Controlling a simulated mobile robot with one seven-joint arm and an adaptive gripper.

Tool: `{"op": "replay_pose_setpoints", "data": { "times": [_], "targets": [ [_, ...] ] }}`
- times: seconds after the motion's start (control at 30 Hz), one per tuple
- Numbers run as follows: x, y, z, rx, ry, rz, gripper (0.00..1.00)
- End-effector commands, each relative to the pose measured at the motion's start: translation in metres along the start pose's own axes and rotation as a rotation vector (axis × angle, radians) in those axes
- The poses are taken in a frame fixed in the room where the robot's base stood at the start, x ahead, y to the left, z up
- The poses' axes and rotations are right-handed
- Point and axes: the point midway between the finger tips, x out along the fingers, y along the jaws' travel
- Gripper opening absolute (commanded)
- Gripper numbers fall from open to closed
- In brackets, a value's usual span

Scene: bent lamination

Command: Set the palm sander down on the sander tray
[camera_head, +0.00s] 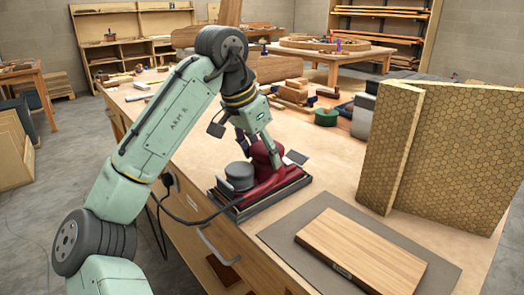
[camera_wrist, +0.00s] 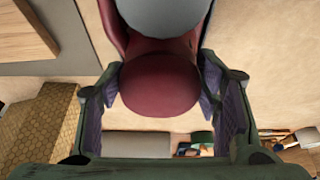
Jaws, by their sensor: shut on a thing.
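The palm sander is dark red with a round grey top (camera_head: 240,172). My gripper (camera_head: 259,150) is shut on its rounded red rear part. In the wrist view the red body (camera_wrist: 160,85) sits between the purple-padded fingers, with the grey top at the upper edge. A low dark rectangular tray (camera_head: 290,194) is directly under the sander on the workbench. The sander looks level and within the tray's outline. Whether its underside touches the tray is hidden.
A grey mat (camera_head: 278,234) with a wooden board (camera_head: 360,253) lies at the front right of the bench. Honeycomb-patterned panels (camera_head: 450,145) stand behind it. Wood blocks (camera_head: 293,92) and a green roll (camera_head: 326,117) lie farther back. A black cable loops beside the bench edge.

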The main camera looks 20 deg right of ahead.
Motion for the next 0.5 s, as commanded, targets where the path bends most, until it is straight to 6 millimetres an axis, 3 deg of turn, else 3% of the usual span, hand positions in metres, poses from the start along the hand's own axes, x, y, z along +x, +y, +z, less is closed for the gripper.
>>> {"op": "replay_pose_setpoints", "data": {
  "times": [0.5],
  "targets": [
    [0.0044, 0.0001, 0.0015, 0.001, 0.005, -0.002, 0.13]
  ]
}}
